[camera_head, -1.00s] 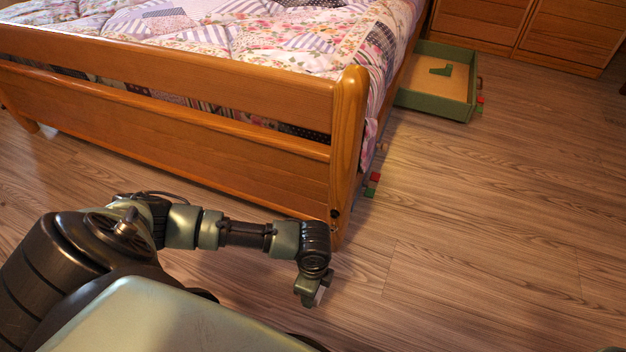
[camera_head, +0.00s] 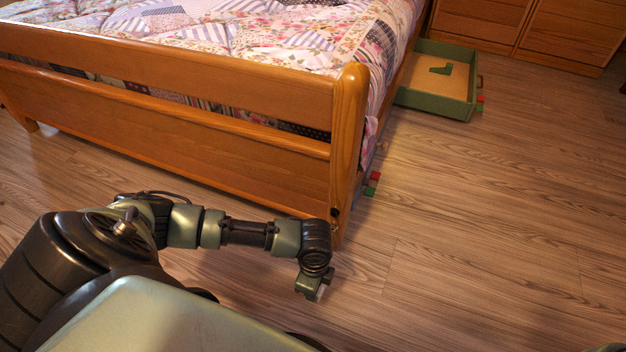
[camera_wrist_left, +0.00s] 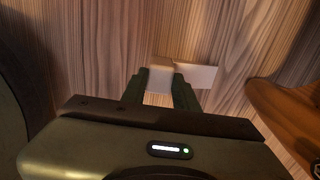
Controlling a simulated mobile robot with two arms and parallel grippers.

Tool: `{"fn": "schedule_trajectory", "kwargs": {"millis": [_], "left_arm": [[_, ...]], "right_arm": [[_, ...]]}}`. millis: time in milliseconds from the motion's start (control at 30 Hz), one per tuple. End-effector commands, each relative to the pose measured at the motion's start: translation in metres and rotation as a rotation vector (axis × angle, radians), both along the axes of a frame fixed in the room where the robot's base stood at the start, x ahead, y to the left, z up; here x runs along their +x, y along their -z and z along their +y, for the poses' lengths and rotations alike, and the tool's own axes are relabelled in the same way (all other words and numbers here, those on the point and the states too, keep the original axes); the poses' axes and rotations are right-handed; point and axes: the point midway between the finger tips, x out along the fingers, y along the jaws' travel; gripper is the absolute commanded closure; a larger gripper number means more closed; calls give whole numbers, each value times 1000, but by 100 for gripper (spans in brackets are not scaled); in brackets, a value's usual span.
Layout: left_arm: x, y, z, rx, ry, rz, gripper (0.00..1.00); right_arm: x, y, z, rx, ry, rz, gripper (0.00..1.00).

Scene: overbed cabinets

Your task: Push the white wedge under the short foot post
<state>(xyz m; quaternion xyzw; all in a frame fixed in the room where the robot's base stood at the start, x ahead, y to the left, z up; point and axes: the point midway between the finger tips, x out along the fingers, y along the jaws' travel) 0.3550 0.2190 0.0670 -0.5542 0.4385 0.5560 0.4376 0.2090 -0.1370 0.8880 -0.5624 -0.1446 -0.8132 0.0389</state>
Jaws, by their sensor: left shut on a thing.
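My left gripper (camera_head: 314,292) hangs low over the floor in front of the near bed corner. In the left wrist view, the dark fingers of my left gripper (camera_wrist_left: 159,88) are shut on the white wedge (camera_wrist_left: 196,76), whose pale body sticks out to the right past the fingers. In the head view the wedge is mostly hidden, with a small pale patch at the fingertips. The bed's corner foot post (camera_head: 350,140) stands just beyond the gripper, and my wrist hides part of its lower end. A wooden foot (camera_wrist_left: 290,108) shows at the right of the wrist view, apart from the wedge. My right gripper is not in view.
The wooden footboard (camera_head: 190,140) runs left from the post. A green open drawer (camera_head: 468,108) juts out by the bed's far side. Small red and green blocks (camera_head: 372,184) lie beside the bed. The floor (camera_head: 500,230) on the right is clear.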

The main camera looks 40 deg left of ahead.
Motion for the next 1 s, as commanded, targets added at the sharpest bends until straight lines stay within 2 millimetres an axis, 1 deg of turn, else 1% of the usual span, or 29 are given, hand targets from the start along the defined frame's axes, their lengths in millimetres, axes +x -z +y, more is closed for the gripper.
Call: {"fn": "schedule_trajectory", "kwargs": {"millis": [100, 1000], "left_arm": [[6, 0, 1, 1, -1, -4, 100], [32, 0, 8, 0, -1, -5, 100]], "right_arm": [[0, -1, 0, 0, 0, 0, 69], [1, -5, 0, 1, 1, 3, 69]]}}
